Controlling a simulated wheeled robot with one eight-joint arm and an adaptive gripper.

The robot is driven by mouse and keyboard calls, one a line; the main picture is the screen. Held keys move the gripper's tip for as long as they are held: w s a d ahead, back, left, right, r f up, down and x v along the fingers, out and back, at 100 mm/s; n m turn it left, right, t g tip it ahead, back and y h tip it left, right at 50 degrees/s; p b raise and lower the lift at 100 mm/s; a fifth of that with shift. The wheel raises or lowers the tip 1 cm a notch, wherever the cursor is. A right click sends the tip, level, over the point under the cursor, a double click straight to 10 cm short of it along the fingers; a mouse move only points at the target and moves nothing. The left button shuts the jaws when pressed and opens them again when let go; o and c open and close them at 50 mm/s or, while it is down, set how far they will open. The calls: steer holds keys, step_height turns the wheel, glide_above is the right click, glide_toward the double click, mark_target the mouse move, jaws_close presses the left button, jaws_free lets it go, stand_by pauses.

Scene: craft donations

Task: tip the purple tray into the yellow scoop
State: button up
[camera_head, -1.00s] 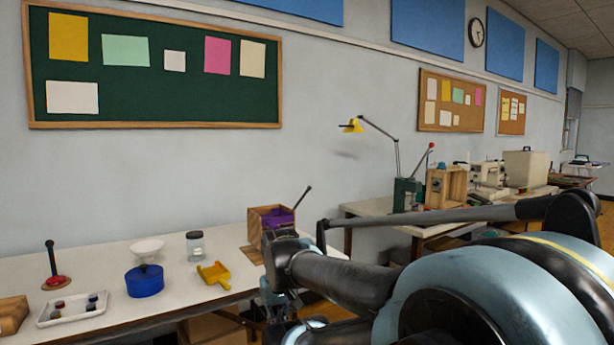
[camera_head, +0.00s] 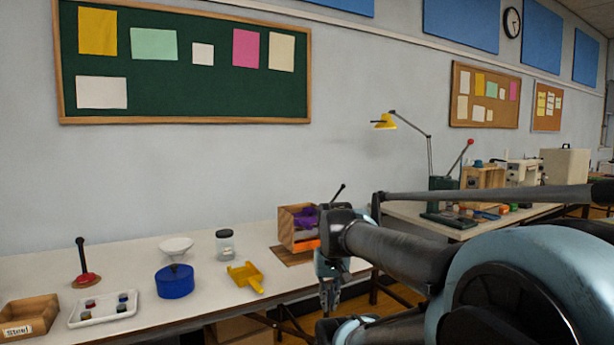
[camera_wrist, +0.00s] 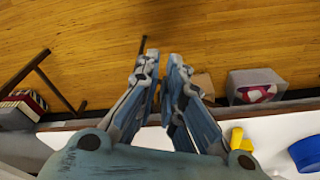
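A purple object (camera_head: 306,217), which may be the purple tray, sits in an open wooden box at the right end of the white table. Its full shape is hidden by the box wall and my arm. The yellow scoop (camera_head: 246,276) lies on the table left of the box, near the front edge. Part of it also shows in the wrist view (camera_wrist: 238,138). My gripper (camera_head: 328,307) points down just past the table's front edge, right of the scoop. In the wrist view its fingertips (camera_wrist: 164,62) stand slightly apart over the floor with nothing between them.
The wooden box (camera_head: 285,228) also holds something orange (camera_head: 306,245). A blue pot (camera_head: 174,282), a glass jar (camera_head: 225,244), a white funnel-like bowl (camera_head: 176,246) and a white tray (camera_head: 90,312) stand left of the scoop. A cluttered second table (camera_head: 400,211) is at the right.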

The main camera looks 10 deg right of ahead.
steer(key=w+r+m+g, duration=0.1)
steer(key=w+r+m, duration=0.5)
steer(key=w+r, duration=1.15)
step_height(320, 180, up, 10)
steer(key=m+g, duration=0.1)
steer(key=m, duration=0.6)
glide_above(308, 219)
step_height(308, 219, down, 16)
steer(key=shift+w+d+f, duration=0.1)
steer(key=shift+w, duration=0.05)
jaws_close()
steer(key=shift+c, duration=0.9)
jaws_free()
steer(key=shift+r, duration=0.3)
jaws_close()
